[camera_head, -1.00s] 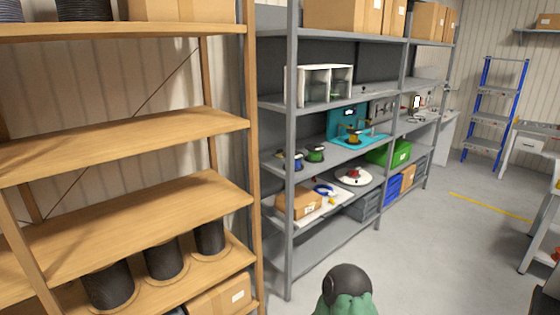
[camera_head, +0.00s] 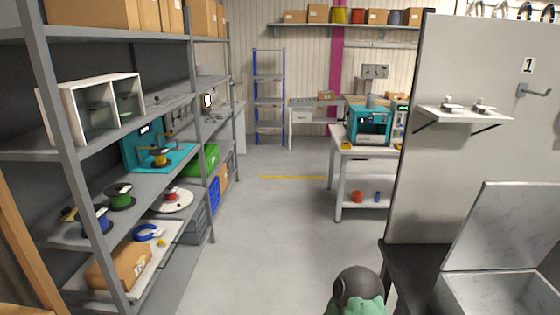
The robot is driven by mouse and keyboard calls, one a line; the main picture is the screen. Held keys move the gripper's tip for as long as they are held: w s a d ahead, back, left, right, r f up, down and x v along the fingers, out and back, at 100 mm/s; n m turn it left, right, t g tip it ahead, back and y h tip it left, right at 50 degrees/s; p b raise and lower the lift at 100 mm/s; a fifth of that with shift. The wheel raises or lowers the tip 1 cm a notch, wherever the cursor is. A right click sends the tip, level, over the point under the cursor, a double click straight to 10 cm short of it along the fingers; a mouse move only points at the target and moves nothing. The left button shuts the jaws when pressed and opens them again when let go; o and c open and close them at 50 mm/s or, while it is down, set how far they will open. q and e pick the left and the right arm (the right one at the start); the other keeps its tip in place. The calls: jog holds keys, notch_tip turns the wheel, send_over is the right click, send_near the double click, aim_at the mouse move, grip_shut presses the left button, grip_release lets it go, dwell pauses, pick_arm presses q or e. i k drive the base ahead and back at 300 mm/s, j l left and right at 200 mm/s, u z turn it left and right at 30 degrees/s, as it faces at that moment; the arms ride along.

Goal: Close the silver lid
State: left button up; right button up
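The silver lid (camera_head: 501,226) is at the right edge of the head view. It is a flat grey metal panel standing up and tilted back, open. Below it is the silver box (camera_head: 497,294), its opening showing and its lower part cut off by the frame. The box is on or against a dark bench (camera_head: 412,270) in front of a grey panel. Neither of my grippers is in view, so their state is hidden.
A grey shelf rack (camera_head: 75,140) with reels and boxes runs along the left. A white worktable (camera_head: 338,180) with a teal machine (camera_head: 369,125) stands ahead. A small wall shelf (camera_head: 463,115) sticks out above the lid. The middle floor (camera_head: 262,215) is clear.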

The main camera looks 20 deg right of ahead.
aim_at(509, 225)
jog(key=i+z, duration=0.2)
jog(key=z, duration=0.25)
jog(key=i+z, duration=0.2)
jog(key=z, duration=0.25)
jog(key=i+j+z, duration=0.1)
jog(key=z, duration=0.3)
jog(key=i+j+z, duration=0.2)
jog(key=z, duration=0.25)
jog(key=i+j+z, duration=0.2)
jog(key=z, duration=0.25)
jog(key=i+j+z, duration=0.25)
jog(key=j+z, duration=0.25)
jog(key=i+j+z, duration=0.2)
jog(key=j+z, duration=0.25)
jog(key=j, duration=0.15)
jog(key=j+z, duration=0.95)
jog(key=j, duration=0.3)
